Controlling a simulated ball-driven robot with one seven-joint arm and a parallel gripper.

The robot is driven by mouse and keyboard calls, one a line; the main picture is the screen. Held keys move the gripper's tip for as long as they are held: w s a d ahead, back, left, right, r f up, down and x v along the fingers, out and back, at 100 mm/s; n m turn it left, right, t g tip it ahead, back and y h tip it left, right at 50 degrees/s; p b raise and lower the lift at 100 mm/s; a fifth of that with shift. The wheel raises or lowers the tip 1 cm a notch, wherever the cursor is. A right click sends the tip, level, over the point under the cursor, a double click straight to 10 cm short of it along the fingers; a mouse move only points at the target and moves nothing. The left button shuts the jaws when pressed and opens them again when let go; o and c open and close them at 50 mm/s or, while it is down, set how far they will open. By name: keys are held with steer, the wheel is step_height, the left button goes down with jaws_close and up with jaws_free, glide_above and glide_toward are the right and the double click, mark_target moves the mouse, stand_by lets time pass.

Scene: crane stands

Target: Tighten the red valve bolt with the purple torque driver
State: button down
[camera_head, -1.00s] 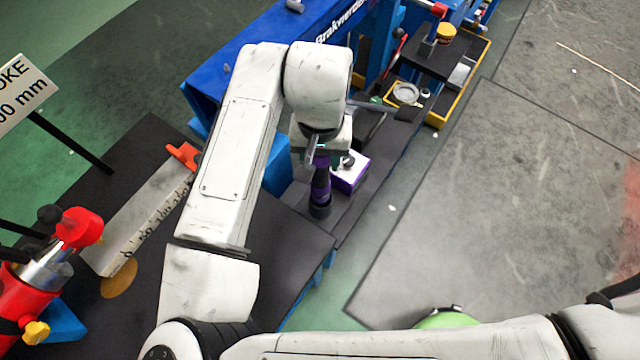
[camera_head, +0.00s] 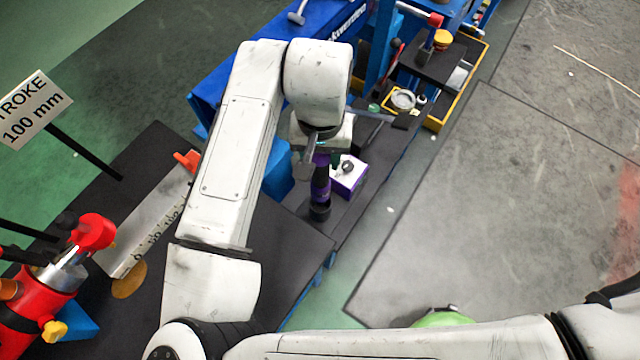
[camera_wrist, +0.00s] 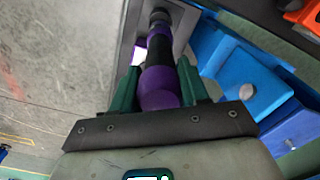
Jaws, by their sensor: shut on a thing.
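The purple torque driver (camera_head: 320,188) has a black lower end and hangs roughly upright below my gripper (camera_head: 322,155) in the head view. My gripper is shut on it. The wrist view shows the purple driver body (camera_wrist: 160,88) between the green fingers of my gripper (camera_wrist: 160,82), with its black end pointing away over a dark surface. At the left of the head view stands a red cylinder (camera_head: 45,300) with a red knob (camera_head: 92,231) and a yellow knob (camera_head: 54,331). I cannot tell for sure which red part is the valve bolt.
A white-topped purple box (camera_head: 348,176) sits just right of the driver on the dark bench. A ruler plate (camera_head: 145,230) and a stroke sign (camera_head: 35,110) stand left of my arm. A yellow-edged tray (camera_head: 437,122) lies behind. Grey floor on the right is open.

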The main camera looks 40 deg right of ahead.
steer(key=shift+r+p, duration=1)
steer(key=shift+r, duration=0.35)
steer(key=shift+f, duration=0.15)
stand_by(1.9)
